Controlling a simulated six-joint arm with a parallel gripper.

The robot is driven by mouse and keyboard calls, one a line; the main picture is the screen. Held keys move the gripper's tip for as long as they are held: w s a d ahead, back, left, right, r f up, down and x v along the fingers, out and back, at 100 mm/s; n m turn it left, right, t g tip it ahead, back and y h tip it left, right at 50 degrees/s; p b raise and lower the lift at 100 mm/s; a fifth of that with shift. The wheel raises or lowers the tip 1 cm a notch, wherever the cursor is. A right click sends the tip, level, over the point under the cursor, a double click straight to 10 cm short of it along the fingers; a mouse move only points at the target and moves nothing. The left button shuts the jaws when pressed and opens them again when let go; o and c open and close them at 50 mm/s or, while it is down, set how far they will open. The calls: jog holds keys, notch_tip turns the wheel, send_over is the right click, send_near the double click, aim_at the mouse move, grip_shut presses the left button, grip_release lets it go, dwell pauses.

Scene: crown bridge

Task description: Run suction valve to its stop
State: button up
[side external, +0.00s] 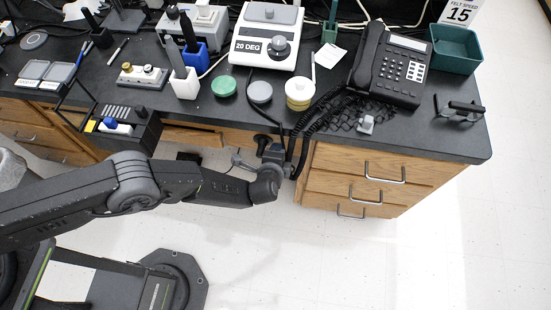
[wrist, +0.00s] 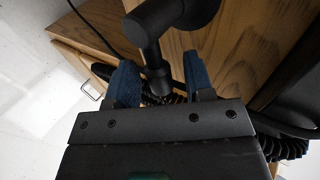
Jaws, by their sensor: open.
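A dark cylindrical fitting with a side stem, which looks like the suction valve (wrist: 152,45), fills the top middle of the wrist view. My gripper (wrist: 160,82) is open, with its blue-padded fingers on either side of the stem's end. I cannot tell whether either pad touches it. In the side external view my gripper (side external: 272,153) is at the bench's front edge, left of the wooden drawers. The valve is small and dark there and partly hidden by my arm, so its turn angle cannot be read.
Black hoses (side external: 294,146) hang over the bench edge right beside my gripper. The wooden drawers (side external: 350,180) stand close on the right. On the bench are a phone (side external: 391,66), a white instrument (side external: 266,38) and several round containers. The floor in front is clear.

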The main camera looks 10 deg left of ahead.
jog(key=v, duration=1.3)
jog(key=shift+s+r, duration=0.2)
jog(key=shift+s, duration=0.15)
jog(key=w+a+r+n+g+h, duration=0.15)
jog(key=w+r, duration=0.25)
jog(key=r, duration=0.5)
jog(key=w+r+n+h, duration=0.1)
jog(key=w+r+n, duration=0.25)
jog(key=r, duration=0.55)
jog(key=w+a+r+n+g+h, duration=0.1)
jog(key=a+r+n, duration=0.1)
jog(key=a+r, duration=0.4)
jog(key=a+r+n+g+h, duration=0.1)
jog(key=a+r, duration=0.3)
jog(key=r, duration=0.5)
jog(key=s+a+r+n+y, duration=0.1)
jog(key=s+a+r+n, duration=0.1)
jog(key=s+a+r, duration=0.3)
jog(key=s+a+r+n+g+y, duration=0.1)
jog(key=s+a+n, duration=0.15)
jog(key=a, duration=0.45)
jog(key=s+a+r+n+y, duration=0.1)
jog(key=s+a+r, duration=0.2)
jog(key=s+a, duration=0.25)
jog(key=s+a+f+n+g+y, duration=0.1)
jog(key=s+a+n, duration=0.3)
jog(key=s+a, duration=0.4)
jog(key=shift+s+a+y, duration=0.3)
jog(key=shift+a+y, duration=0.05)
jog(key=shift+y, duration=0.2)
